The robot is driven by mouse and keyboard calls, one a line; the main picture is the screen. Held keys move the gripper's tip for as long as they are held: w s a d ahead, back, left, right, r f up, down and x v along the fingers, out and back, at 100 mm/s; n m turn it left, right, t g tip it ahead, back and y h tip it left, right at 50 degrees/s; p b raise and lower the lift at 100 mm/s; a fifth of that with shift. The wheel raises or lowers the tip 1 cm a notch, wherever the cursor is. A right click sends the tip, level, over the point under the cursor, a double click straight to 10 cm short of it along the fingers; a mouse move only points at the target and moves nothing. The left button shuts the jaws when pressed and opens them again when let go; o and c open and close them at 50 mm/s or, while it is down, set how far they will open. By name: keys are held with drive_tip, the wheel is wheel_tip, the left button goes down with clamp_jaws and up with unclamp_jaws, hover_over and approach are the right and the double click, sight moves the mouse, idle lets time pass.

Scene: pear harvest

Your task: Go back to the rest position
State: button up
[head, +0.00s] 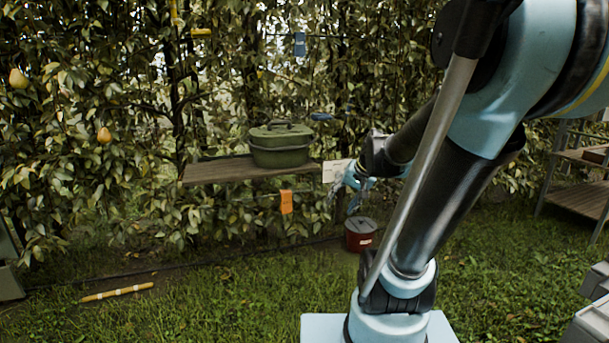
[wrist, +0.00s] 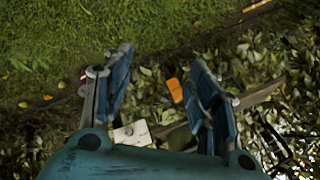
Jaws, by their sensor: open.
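My gripper (head: 348,196) hangs in front of the hedge in the head view, to the right of the shelf and a little above the red pot. In the wrist view my gripper (wrist: 160,90) has its two blue fingers spread apart with nothing between them that it holds. An orange tag and a white card show beyond the fingers. My arm reaches from the upper right down to my gripper. Part of the gripper is hard to make out against the leaves.
A green lidded pot (head: 280,146) stands on a wooden shelf (head: 215,171). A red pot (head: 361,235) is on the grass. Pears (head: 104,135) hang at the left. An orange tag (head: 286,202) hangs below the shelf. A yellow stick (head: 117,293) lies on open grass. A rack (head: 580,180) stands right.

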drive_tip(key=s+d+f+n+g+h, duration=0.1)
drive_tip(key=s+d+f+h, duration=0.1)
drive_tip(key=s, duration=0.6)
drive_tip(key=s+d+f+n+g+h, duration=0.1)
drive_tip(key=s+d+f, duration=0.3)
drive_tip(key=s, duration=0.5)
drive_tip(key=shift+s+d+f+n+g+h, duration=0.3)
drive_tip(key=shift+d+f+n+h, duration=0.05)
drive_tip(key=shift+n+h, duration=0.05)
